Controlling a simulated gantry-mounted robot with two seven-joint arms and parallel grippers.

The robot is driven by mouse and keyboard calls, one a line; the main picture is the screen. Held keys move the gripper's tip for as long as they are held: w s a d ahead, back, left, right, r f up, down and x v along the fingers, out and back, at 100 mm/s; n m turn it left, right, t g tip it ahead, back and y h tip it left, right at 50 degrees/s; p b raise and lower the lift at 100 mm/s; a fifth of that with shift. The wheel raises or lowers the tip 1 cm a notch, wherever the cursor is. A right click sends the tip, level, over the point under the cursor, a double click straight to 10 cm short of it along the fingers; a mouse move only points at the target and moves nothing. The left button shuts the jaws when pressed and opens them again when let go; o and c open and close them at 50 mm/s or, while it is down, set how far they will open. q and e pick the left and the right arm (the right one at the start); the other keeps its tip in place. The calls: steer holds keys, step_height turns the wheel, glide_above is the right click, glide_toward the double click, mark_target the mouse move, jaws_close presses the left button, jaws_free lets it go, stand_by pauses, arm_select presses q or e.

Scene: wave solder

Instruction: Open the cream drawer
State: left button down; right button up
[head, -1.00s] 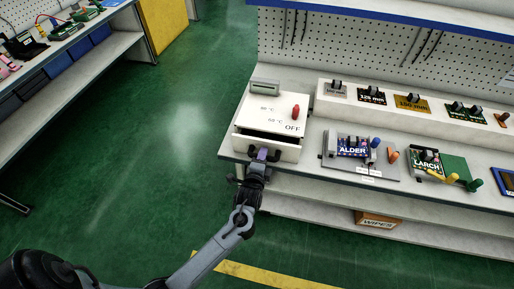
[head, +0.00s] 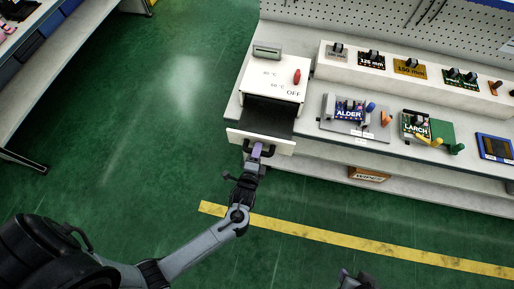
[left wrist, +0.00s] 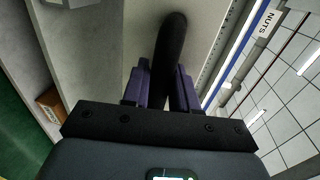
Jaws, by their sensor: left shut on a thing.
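The cream drawer (head: 277,143) stands well out from the cream box (head: 274,77), which carries a red knob and the word OFF. Its dark inside (head: 268,115) shows between the box and the drawer front. My left gripper (head: 257,150) is at the drawer front, shut on its dark handle. In the left wrist view, the black handle bar (left wrist: 172,45) runs between the purple fingers of my left gripper (left wrist: 168,85). A small part of what looks like my right gripper (head: 355,279) shows at the bottom edge, and its jaws cannot be made out.
To the right on the bench are the ALDER board (head: 349,113) on a grey plate, the LARCH board (head: 414,127) and a raised shelf (head: 393,84) with several labelled pieces. A WIPES box (head: 368,175) sits on the lower shelf. The green floor before the drawer is clear.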

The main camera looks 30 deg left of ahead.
arm_select(q)
steer(key=c, duration=1)
jaws_free()
steer(key=p+v, duration=0.1)
steer(key=v, duration=0.9)
steer(key=shift+s, duration=0.35)
steer(key=shift+d+r, duration=0.1)
